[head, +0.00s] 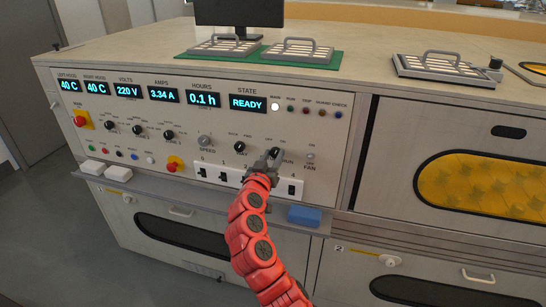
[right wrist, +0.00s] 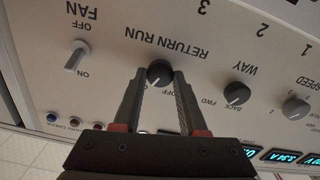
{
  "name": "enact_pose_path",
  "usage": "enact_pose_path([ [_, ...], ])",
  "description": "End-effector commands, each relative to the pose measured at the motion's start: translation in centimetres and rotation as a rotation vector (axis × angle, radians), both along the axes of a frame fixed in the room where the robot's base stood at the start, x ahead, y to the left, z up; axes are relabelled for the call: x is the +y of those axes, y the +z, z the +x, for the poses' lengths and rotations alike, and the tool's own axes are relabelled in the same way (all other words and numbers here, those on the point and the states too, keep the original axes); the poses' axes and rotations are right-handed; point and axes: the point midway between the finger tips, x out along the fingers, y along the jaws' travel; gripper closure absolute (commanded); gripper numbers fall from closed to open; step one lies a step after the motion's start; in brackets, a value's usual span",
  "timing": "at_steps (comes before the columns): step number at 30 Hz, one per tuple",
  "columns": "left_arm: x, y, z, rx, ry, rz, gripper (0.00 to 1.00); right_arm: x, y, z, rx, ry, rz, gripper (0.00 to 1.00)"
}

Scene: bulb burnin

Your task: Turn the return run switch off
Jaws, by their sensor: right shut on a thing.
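The return run switch is a round black knob (right wrist: 159,73) on the pale control panel, under the label RETURN RUN, which reads upside down in the right wrist view. My right gripper (right wrist: 160,82) has its two fingers on either side of the knob and is shut on it. The OFF mark shows beside the knob between the fingers; the other mark is partly hidden by a finger, and I cannot clearly tell which way the knob points. In the head view my right gripper (head: 272,160) covers most of the knob. My left gripper is not in view.
Close by are the WAY knob (right wrist: 236,93), the SPEED knob (right wrist: 296,107) and the grey FAN switch (right wrist: 75,55). Below are a white strip of rocker switches (head: 212,174), a red stop button (head: 173,164) and a blue block (head: 304,215) on the ledge. The state display (head: 248,103) reads READY.

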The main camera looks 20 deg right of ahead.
Motion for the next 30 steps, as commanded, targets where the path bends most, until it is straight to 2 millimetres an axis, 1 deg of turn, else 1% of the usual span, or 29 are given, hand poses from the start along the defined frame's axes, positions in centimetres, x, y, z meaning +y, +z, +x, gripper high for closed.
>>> enact_pose_path([
  [8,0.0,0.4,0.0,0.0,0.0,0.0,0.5,0.1,0.1,0.0,0.127,0.001,-0.189,1.0],
  [21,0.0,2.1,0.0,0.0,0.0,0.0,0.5,0.2,0.1,0.1,0.356,0.001,-0.529,1.0],
  [30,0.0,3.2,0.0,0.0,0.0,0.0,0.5,0.2,0.1,0.1,0.469,0.002,-0.697,1.0],
])
